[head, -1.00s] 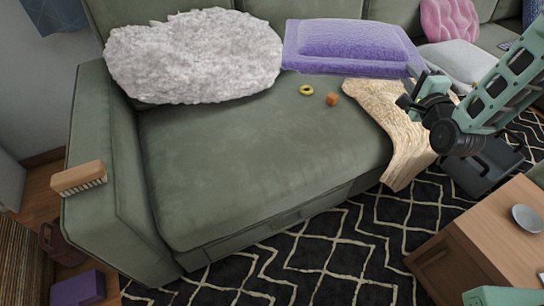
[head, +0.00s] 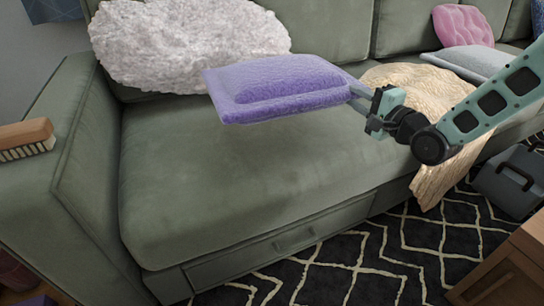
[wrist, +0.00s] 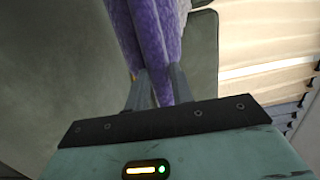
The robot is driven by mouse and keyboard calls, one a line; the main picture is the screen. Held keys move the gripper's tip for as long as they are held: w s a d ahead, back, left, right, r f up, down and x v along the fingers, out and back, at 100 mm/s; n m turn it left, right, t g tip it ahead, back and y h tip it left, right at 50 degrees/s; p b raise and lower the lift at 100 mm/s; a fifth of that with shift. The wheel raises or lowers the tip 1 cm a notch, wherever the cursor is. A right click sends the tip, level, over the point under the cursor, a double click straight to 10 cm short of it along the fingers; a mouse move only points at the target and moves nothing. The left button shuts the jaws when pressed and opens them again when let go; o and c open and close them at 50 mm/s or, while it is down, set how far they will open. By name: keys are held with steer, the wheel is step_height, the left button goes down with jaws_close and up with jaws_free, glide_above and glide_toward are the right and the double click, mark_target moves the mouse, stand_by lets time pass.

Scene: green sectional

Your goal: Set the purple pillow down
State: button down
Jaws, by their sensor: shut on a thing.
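The purple pillow (head: 278,85) is held out over the green sofa seat (head: 250,175), roughly level, with its right edge in my gripper (head: 363,100). In the wrist view the purple pillow (wrist: 152,40) runs up from between the two fingers of my gripper (wrist: 158,85), which are shut on it. The pillow appears to hang above the seat. It hides part of the seat and backrest behind it, and its underside is not visible.
A fluffy white pillow (head: 180,40) lies against the backrest at left. A cream throw (head: 425,90) drapes over the seat at right. A pink cushion (head: 462,25) and grey pillow (head: 470,62) lie beyond. A brush (head: 25,138) rests on the armrest. The front seat is clear.

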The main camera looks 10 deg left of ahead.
steer(key=shift+n+g+y, duration=0.3)
steer(key=shift+y, duration=0.1)
steer(key=f+b, duration=0.2)
steer(key=f, duration=0.2)
steer(key=a+f+b, duration=0.1)
steer(key=f+b, duration=0.2)
steer(key=f, duration=0.1)
steer(key=f+b, duration=0.2)
steer(key=f, duration=0.2)
steer(key=shift+s+a+f+b, duration=0.15)
steer(key=shift+a+b, duration=0.2)
steer(key=shift+b, duration=0.05)
steer(key=c, duration=1.2)
jaws_free()
steer(key=shift+s+d, duration=0.1)
